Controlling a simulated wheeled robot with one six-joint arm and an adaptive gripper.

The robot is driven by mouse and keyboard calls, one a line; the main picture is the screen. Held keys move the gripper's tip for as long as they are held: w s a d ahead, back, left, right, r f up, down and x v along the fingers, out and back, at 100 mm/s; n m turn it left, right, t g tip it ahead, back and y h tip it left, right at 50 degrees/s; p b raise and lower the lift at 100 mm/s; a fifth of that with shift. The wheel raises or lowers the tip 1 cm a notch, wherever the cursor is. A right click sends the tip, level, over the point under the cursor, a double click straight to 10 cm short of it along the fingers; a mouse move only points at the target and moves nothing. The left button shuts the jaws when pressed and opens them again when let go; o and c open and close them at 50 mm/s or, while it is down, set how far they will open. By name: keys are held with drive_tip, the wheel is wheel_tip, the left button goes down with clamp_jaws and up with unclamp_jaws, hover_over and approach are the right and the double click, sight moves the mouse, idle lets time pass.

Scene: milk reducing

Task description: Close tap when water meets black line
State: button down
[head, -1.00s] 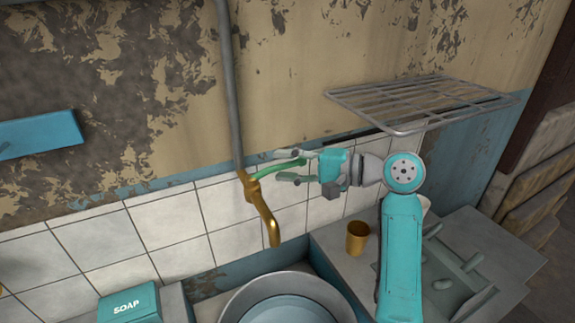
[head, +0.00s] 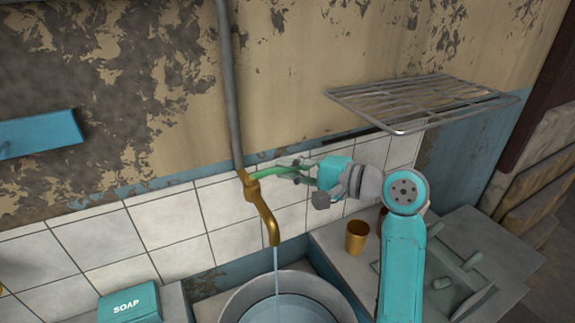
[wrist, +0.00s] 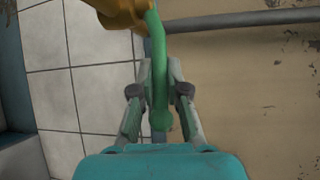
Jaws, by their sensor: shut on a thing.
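The brass tap (head: 263,212) comes off the grey wall pipe, with its spout pointing down. Its green handle (head: 270,172) sticks out to the right. My gripper (head: 285,170) is shut on the green handle; in the wrist view the handle (wrist: 157,75) lies between my two fingers (wrist: 158,70). A thin stream of water (head: 276,268) runs from the spout into the round metal basin (head: 232,297) below. Bluish water (head: 300,308) stands in the basin. I cannot make out a black line; the basin is cut off by the picture's lower edge.
A gold cup (head: 357,237) stands on the grey counter right of the basin, close to my arm. A wire rack (head: 425,98) sticks out from the wall above my arm. A teal soap box (head: 130,304) sits at the lower left. A blue shelf (head: 40,133) is at the far left.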

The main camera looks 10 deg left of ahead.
drive_tip(key=shift+s+d+m+t+h, duration=0.15)
drive_tip(key=shift+s+m+t+h, duration=0.35)
drive_tip(key=shift+m+t, duration=0.3)
drive_tip(key=c, duration=1.2)
unclamp_jaws()
drive_tip(key=shift+w, duration=0.1)
drive_tip(key=shift+o, duration=0.2)
drive_tip(key=shift+d, duration=0.1)
drive_tip(key=v, duration=1.2)
drive_tip(key=shift+f, duration=0.15)
